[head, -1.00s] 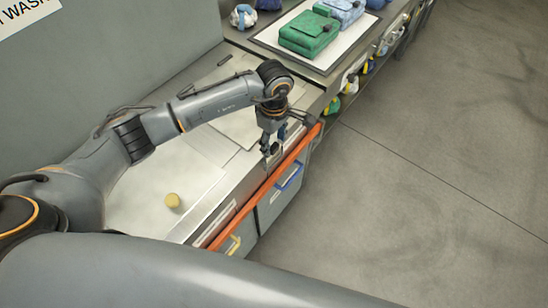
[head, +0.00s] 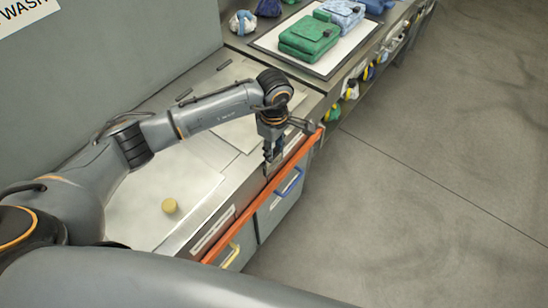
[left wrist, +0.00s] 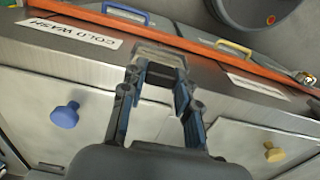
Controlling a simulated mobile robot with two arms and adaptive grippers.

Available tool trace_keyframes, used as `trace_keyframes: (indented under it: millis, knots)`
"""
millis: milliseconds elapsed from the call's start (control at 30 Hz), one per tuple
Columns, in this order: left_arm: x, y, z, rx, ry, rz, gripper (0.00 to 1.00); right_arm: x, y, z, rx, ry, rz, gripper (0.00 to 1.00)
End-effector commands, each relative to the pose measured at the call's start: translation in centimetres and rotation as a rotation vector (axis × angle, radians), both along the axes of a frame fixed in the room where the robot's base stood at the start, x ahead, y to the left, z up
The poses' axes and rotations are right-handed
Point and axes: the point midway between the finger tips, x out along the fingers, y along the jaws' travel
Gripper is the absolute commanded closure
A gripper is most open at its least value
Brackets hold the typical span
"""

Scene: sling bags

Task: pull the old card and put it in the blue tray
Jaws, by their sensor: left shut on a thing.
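My left gripper (head: 268,166) points down at the counter's front edge, just above the orange rail. A white card reading "COLD WASH" (left wrist: 72,33) is on the edge beside the gripper, upside down in this view. Another white card (left wrist: 258,86) is on the other side; it also shows in the head view (head: 212,230). I cannot make out a blue tray. My right gripper is not in view.
An orange rail (head: 240,215) runs along the counter front, above grey bins with a blue handle (head: 289,182) and a yellow handle (head: 230,254). Steel lids carry a blue knob (left wrist: 64,115) and a yellow knob (head: 169,205). A green bag (head: 308,38) lies farther back.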

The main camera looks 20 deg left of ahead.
Motion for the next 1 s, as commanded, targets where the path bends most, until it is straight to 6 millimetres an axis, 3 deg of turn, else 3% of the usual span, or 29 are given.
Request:
trace_keyframes:
  millis: [167, 1000]
  knots:
    - [-0.5, 0.1, -0.4, 0.006, 0.015, 0.000, 1.00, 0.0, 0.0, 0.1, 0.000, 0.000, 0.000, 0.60]
    - [-0.2, 0.0, 3.5, 0.002, 0.006, 0.000, 1.00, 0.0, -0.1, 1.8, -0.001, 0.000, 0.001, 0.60]
